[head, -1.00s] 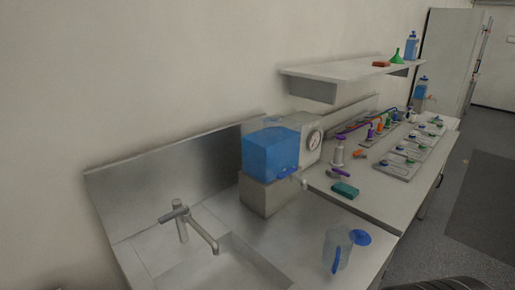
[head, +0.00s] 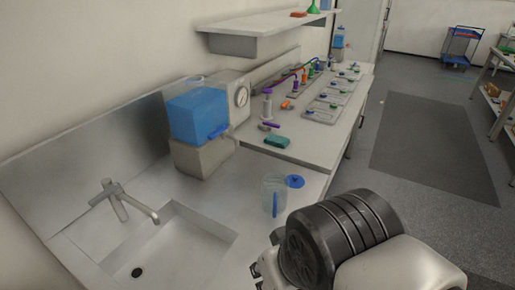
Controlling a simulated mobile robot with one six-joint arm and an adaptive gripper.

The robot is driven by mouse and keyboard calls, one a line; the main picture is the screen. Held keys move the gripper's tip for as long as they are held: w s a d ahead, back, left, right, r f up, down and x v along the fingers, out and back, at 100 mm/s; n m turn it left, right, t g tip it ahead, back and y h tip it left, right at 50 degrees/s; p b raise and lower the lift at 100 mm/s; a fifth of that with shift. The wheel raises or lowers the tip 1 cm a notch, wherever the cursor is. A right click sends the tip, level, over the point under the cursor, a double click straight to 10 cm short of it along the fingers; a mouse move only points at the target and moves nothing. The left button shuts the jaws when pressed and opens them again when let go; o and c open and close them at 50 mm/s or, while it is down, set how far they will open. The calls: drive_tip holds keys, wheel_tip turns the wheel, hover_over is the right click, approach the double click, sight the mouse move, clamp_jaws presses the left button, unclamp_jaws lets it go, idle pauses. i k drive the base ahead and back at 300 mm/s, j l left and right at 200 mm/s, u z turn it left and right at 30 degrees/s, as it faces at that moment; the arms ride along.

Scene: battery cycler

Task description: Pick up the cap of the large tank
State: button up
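The large tank (head: 197,118) is a clear box with blue liquid, standing on a grey block at the back of the counter. It has a blue tap (head: 218,132) low on its front. A cap on its top cannot be made out clearly. A clear jug (head: 270,193) with a blue handle stands on the counter in front of the tank. A round blue lid (head: 294,181) shows beside the jug; I cannot tell which vessel it belongs to. My gripper (head: 262,272) is partly seen at the bottom edge, in front of the counter items, mostly hidden by my dark wrist joint.
A sink (head: 150,250) with a tap (head: 128,200) lies at the left. A gauge box (head: 238,100) stands beside the tank. A shelf (head: 255,35) hangs above the bench, which holds bottles, trays and a teal block (head: 277,142). The floor (head: 430,150) at right is open.

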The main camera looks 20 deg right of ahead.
sight(295, 181)
drive_tip(key=i+l+u, duration=0.1)
drive_tip(key=l+u, duration=0.15)
drive_tip(key=u, duration=0.25)
drive_tip(key=l+u, duration=0.25)
drive_tip(key=u, duration=0.2)
drive_tip(key=l+u, duration=0.3)
drive_tip(key=u, duration=0.2)
drive_tip(key=l+u, duration=0.1)
drive_tip(key=l, duration=0.5)
drive_tip(key=k+l+u, duration=0.1)
drive_tip(key=l, duration=0.45)
drive_tip(key=k+l+u, duration=0.1)
drive_tip(key=l, duration=0.5)
drive_tip(key=k, duration=0.05)
